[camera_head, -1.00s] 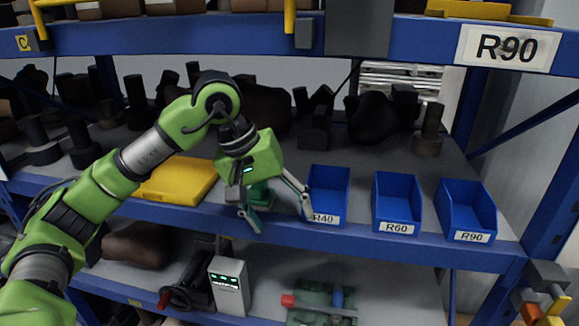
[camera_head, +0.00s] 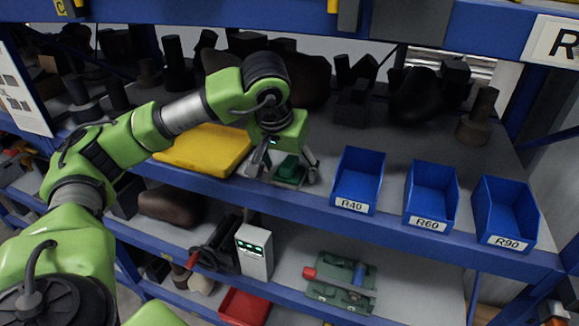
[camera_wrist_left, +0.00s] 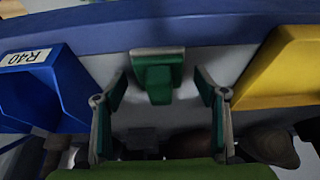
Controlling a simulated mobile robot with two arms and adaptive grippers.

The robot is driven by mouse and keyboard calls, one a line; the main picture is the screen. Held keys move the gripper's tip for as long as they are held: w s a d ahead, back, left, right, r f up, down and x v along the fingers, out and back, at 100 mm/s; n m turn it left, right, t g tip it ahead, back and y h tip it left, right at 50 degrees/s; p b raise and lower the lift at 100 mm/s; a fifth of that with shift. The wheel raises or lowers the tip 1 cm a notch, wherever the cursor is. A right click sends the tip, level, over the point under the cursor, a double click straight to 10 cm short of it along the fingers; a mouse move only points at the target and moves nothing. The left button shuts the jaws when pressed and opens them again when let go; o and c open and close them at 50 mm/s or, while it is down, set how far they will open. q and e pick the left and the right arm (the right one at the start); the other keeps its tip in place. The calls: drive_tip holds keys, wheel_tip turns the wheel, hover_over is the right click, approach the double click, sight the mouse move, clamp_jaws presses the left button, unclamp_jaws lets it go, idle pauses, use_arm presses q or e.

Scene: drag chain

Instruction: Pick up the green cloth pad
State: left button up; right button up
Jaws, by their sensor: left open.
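The green cloth pad (camera_head: 291,168) lies on a small pale holder on the middle shelf, between the yellow tray and the blue R40 bin. In the left wrist view the green pad (camera_wrist_left: 157,76) sits upper centre, with a raised green block on it. My left gripper (camera_head: 281,172) is open at the pad, one finger on each side of it. In the left wrist view the fingertips (camera_wrist_left: 160,88) stand apart, with visible gaps between them and the pad. The fingers and wrist partly hide the pad in the head view. My right gripper is not in view.
A yellow tray (camera_head: 208,150) lies left of the gripper. Blue bins R40 (camera_head: 357,181), R60 (camera_head: 431,195) and R90 (camera_head: 505,213) stand to the right. Dark parts fill the shelf behind. The blue shelf edge (camera_head: 300,208) runs in front. A green fixture (camera_head: 342,283) sits below.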

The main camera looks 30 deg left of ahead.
use_arm(q)
drive_tip(key=shift+f, duration=0.15)
drive_tip(key=c, duration=1.2)
